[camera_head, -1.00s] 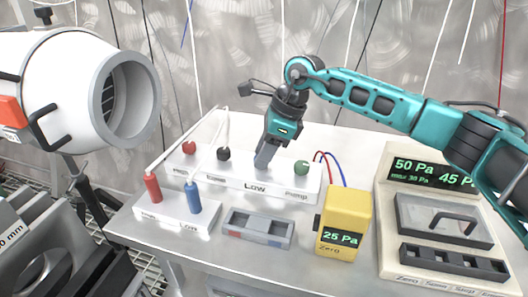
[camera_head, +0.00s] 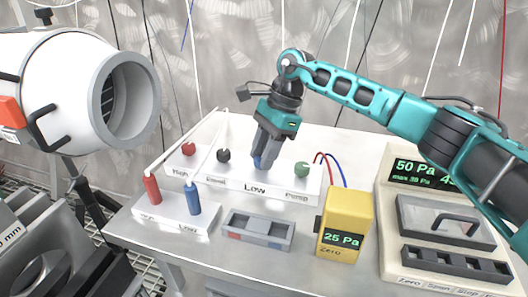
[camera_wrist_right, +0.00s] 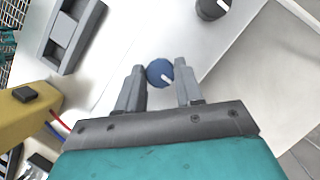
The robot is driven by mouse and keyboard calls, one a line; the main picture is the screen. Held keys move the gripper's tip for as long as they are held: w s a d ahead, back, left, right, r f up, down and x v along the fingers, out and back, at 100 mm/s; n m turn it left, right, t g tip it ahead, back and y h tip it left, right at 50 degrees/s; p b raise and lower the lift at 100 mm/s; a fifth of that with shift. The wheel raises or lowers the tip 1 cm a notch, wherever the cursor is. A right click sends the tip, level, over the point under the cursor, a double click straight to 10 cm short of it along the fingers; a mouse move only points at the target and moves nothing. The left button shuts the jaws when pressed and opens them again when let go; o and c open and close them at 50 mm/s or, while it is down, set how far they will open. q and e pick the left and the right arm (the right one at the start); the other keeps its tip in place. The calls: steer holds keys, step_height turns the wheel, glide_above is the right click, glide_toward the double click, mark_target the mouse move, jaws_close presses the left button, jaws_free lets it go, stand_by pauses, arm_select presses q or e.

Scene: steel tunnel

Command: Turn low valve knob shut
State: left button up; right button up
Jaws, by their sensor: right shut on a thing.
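The low valve knob is round and blue with a white pointer line, and sits above the word "Low" on the white valve panel (camera_head: 215,182). In the right wrist view the knob (camera_wrist_right: 159,72) lies between the fingertips, its white mark pointing to the lower right. My right gripper (camera_head: 264,158) reaches down onto it from above and is shut on it, with a finger on each side. The fingers hide much of the knob in the head view. My left gripper is not in view.
A black knob (camera_head: 223,155) and a red knob (camera_head: 188,149) are left of the low knob, a green one (camera_head: 301,169) right. A yellow gauge (camera_head: 343,222) reads 25 Pa. A grey tray (camera_head: 258,229), red plug (camera_head: 152,188) and blue plug (camera_head: 193,198) stand in front.

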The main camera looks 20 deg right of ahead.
stand_by(0.3)
steer(key=o, duration=1)
steer(key=p+v, duration=0.1)
steer(key=v, duration=1.2)
steer(key=shift+p, duration=0.4)
